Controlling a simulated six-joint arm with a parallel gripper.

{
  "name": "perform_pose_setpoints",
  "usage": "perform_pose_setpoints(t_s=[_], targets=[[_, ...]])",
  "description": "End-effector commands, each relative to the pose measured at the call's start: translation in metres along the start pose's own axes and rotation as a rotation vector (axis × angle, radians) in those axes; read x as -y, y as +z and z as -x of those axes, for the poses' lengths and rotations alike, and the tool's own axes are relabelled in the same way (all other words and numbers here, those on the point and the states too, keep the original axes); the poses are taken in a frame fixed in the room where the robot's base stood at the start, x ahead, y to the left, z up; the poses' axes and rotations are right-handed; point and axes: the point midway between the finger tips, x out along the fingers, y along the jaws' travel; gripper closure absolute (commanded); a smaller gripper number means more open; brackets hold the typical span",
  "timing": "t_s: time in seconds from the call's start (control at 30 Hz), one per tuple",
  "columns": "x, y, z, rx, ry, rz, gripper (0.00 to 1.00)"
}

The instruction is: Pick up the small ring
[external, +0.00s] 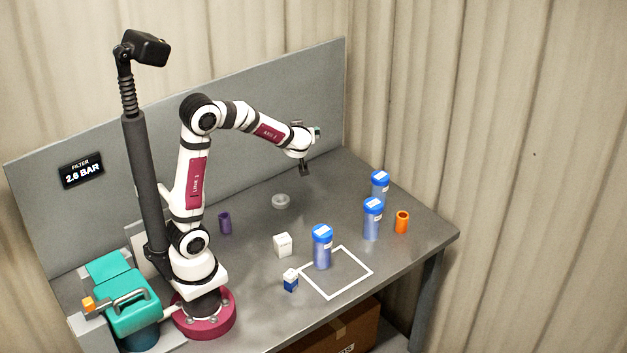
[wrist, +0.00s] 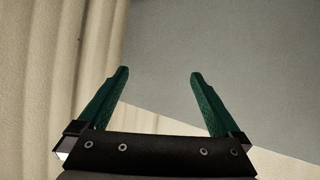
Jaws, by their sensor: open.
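The small ring (external: 280,201) is a pale grey, low ring lying flat on the dark table, towards the back. My gripper (external: 304,173) is in the air above the back of the table, above and a little right of the ring in the external view. In the wrist view my gripper (wrist: 158,74) shows two green fingers spread apart with nothing between them. The ring is not in the wrist view.
Blue-capped bottles (external: 322,247) stand on the right, one at a white outlined square (external: 336,294). A grey panel (external: 330,110) backs the table.

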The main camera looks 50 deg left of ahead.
Motion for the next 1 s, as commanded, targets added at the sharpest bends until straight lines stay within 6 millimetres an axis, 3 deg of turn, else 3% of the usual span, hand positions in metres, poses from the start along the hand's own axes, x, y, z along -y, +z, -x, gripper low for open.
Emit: perform_pose_setpoints(t_s=[0.07,0.1,0.3,0.4,0.5,0.67,1.0], targets=[[0.037,0.012,-0.007,0.006,-0.202,0.02,0.0],[0.049,0.031,-0.014,0.011,-0.258,0.015,0.0],[0.059,0.14,-0.072,0.009,-0.243,0.015,0.0],[0.062,0.179,-0.093,0.007,-0.24,0.019,0.0],[0.064,0.204,-0.107,0.005,-0.237,0.023,0.0],[0.067,0.217,-0.121,0.002,-0.237,0.03,0.0],[0.078,0.223,-0.181,0.002,-0.237,0.031,0.0]])
